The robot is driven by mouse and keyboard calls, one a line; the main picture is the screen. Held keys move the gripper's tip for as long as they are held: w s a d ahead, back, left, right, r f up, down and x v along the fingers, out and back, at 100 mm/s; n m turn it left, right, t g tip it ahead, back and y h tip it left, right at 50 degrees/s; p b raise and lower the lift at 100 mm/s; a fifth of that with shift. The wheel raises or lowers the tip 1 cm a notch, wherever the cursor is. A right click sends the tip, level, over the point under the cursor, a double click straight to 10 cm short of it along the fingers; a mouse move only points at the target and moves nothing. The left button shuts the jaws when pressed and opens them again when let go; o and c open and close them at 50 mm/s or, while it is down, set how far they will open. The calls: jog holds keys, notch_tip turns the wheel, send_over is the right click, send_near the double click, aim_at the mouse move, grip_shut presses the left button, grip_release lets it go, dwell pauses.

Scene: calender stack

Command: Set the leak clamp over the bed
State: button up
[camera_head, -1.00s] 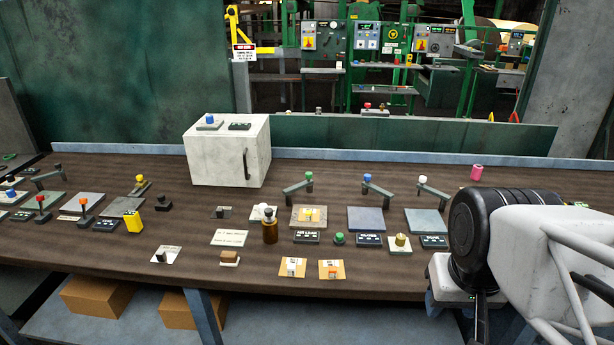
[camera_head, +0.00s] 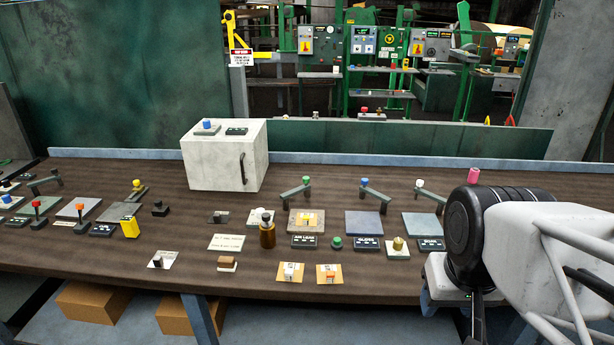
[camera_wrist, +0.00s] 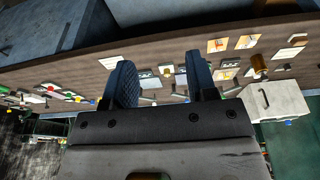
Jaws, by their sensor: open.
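The leak clamp, which I take to be the grey bar with a green knob (camera_head: 295,192), stands behind the AIR LEAK station in the head view. Its bar points to the left and lies behind the bed, not over it. The bed is a square plate (camera_head: 292,229) with a tan sheet and a small yellow-and-white piece on it. The AIR LEAK label (camera_head: 304,242) is in front. My gripper shows in the wrist view (camera_wrist: 162,82), open, with nothing seen between its dark fingers. In the head view my arm hides the fingertips at the right, apart from the clamp.
Similar bars with a blue knob (camera_head: 376,192) and a white knob (camera_head: 431,190) stand to the right, behind grey plates. A brown bottle (camera_head: 267,236) is left of the bed. A green button (camera_head: 337,242) is in front. A white cabinet (camera_head: 225,157) stands behind left.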

jog(key=w+a+r+n, duration=0.2)
jog(key=w+r, duration=0.1)
jog(key=w, duration=0.6)
jog(key=w+a+r+n, duration=0.1)
jog(key=w+r, duration=0.2)
jog(key=w, duration=0.6)
jog(key=n+g, duration=0.3)
jog(key=n, duration=0.6)
send_over(306, 178)
jog(key=f, duration=1.4)
jog(key=shift+s+d+f, duration=0.1)
jog(key=shift+s+d, duration=0.1)
jog(key=shift+d, duration=0.05)
jog(key=shift+w+a+f, duration=0.25)
jog(key=shift+w+f, duration=0.05)
jog(key=shift+f, duration=3.9)
